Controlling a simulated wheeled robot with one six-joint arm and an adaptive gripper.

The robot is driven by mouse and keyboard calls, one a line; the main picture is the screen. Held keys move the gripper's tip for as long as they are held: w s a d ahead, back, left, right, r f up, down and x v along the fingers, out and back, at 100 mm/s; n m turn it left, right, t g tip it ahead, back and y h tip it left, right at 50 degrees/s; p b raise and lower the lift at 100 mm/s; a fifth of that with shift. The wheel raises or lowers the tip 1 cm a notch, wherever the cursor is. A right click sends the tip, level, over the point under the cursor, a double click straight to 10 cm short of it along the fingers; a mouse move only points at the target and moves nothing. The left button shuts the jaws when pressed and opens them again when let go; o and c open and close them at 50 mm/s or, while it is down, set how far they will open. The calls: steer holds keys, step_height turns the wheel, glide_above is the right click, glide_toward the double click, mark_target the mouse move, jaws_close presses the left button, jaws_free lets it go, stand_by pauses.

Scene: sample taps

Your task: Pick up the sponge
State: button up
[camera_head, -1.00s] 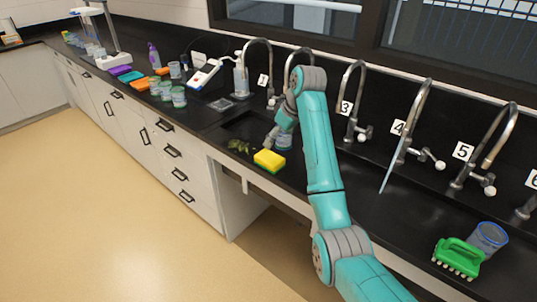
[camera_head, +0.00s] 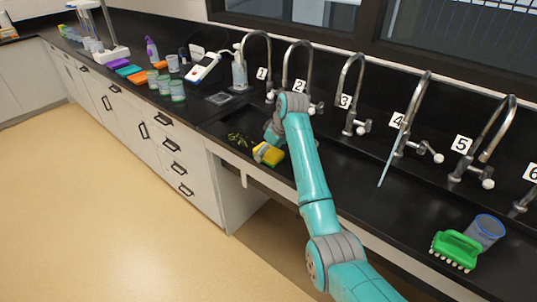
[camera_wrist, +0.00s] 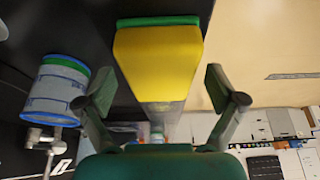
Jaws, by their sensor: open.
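The sponge (camera_head: 269,154) is yellow with a green layer. It lies on the black counter near the front edge, beside the sink. In the wrist view the sponge (camera_wrist: 157,62) is large and lies ahead of my gripper, between the lines of the two fingers. My gripper (camera_wrist: 165,92) is open, with one finger on each side and nothing held. In the head view my gripper (camera_head: 270,138) is right at the sponge and partly covers it. I cannot tell whether the fingers touch the sponge.
A blue-banded container (camera_wrist: 58,92) stands left of my gripper in the wrist view. Several numbered taps line the back wall, with tap 2 (camera_head: 290,70) behind my arm. A green brush (camera_head: 456,250) and a clear cup (camera_head: 487,230) are at the right. Several jars (camera_head: 177,90) stand at the left.

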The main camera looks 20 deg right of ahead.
steer(key=shift+f, duration=0.25)
stand_by(0.6)
steer(key=c, duration=0.9)
